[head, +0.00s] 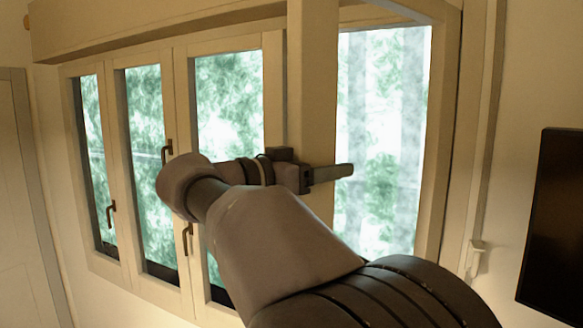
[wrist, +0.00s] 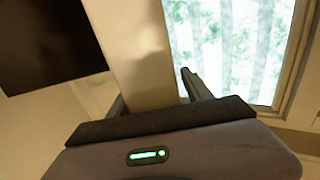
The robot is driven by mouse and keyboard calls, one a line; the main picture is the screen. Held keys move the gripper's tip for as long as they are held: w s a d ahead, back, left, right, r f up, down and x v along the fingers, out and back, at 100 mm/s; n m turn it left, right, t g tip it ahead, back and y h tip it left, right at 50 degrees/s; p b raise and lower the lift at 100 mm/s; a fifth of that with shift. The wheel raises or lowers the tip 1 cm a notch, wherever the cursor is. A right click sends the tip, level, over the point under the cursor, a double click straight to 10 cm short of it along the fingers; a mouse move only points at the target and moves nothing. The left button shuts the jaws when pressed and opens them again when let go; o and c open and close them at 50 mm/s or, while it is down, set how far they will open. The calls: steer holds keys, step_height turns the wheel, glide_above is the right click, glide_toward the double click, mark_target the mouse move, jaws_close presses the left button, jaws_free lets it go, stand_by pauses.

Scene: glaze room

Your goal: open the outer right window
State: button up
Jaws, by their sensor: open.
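The outer right window (head: 313,75) stands swung into the room, its near stile overlapping the header and the neighbouring pane in the head view. Its glass shows trees to the right of the stile. My gripper (head: 335,173) is at the stile at about mid-height, with one finger visible in front of it. In the wrist view, the beige stile (wrist: 140,50) runs between the spread fingers of my gripper (wrist: 155,92). The fingers are open, and I cannot tell whether either touches the stile. The window's handle is not visible, and my arm hides the lower stile.
Several other windows (head: 180,65) in the same wall to the left look closed, with dark handles (head: 109,213). A dark panel (head: 556,220) hangs on the right wall; a dark panel also shows in the wrist view (wrist: 45,45). A door (head: 30,190) is at far left.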

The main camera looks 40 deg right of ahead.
steer(key=a+b, duration=0.1)
steer(key=a, duration=1.6)
steer(key=shift+w+a, duration=0.15)
steer(key=shift+a, duration=0.05)
steer(key=shift+f+b, duration=0.15)
steer(key=shift+b, duration=0.15)
